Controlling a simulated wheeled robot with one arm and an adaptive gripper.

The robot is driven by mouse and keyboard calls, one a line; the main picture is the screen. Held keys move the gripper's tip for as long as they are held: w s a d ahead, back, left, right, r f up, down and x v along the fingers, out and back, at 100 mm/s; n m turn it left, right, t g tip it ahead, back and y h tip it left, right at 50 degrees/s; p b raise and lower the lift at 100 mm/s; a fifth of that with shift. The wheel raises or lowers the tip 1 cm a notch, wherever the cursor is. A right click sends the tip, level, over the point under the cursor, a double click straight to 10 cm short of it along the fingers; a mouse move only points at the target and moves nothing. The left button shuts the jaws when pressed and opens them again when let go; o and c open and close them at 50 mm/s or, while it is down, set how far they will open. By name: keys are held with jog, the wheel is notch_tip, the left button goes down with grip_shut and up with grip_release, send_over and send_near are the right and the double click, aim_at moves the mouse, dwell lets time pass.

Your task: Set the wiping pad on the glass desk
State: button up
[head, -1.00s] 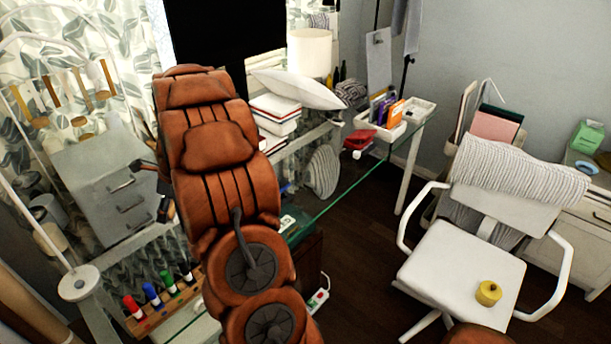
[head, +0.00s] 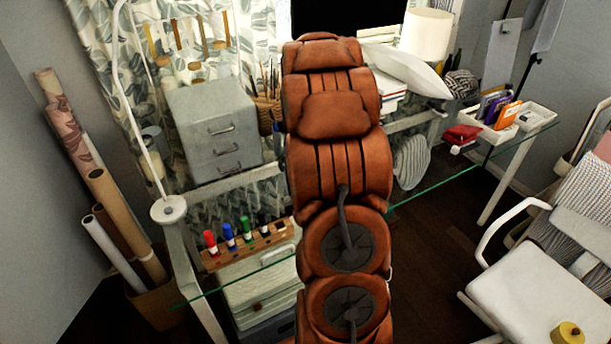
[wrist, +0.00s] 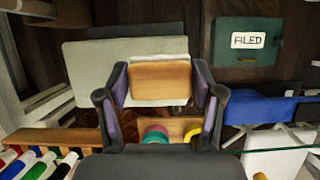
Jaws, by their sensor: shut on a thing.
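The wiping pad (wrist: 160,82) shows in the wrist view as a wooden block with a white layer at its edges. My gripper (wrist: 160,86) is shut on it, with one finger at each side. The glass desk (head: 440,187) runs along the window in the head view, with a greenish front edge and pale legs. My orange arm crosses its middle and hides part of the top, and the gripper and pad are hidden there. I cannot tell the height of the pad above the glass.
A marker rack (head: 245,248) stands on the desk's left part, near a grey drawer unit (head: 213,130). A pillow (head: 410,72) and a white tray (head: 505,125) lie farther right. A white chair (head: 535,290) stands at right. Paper rolls (head: 125,230) stand at left.

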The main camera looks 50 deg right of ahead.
jog(key=shift+f+p, duration=0.7)
jog(key=shift+f, duration=3.15)
jog(key=o, duration=1.2)
jog(key=shift+f, duration=0.1)
jog(key=shift+o, duration=0.2)
jog(key=b+v, duration=0.2)
jog(key=v, duration=1)
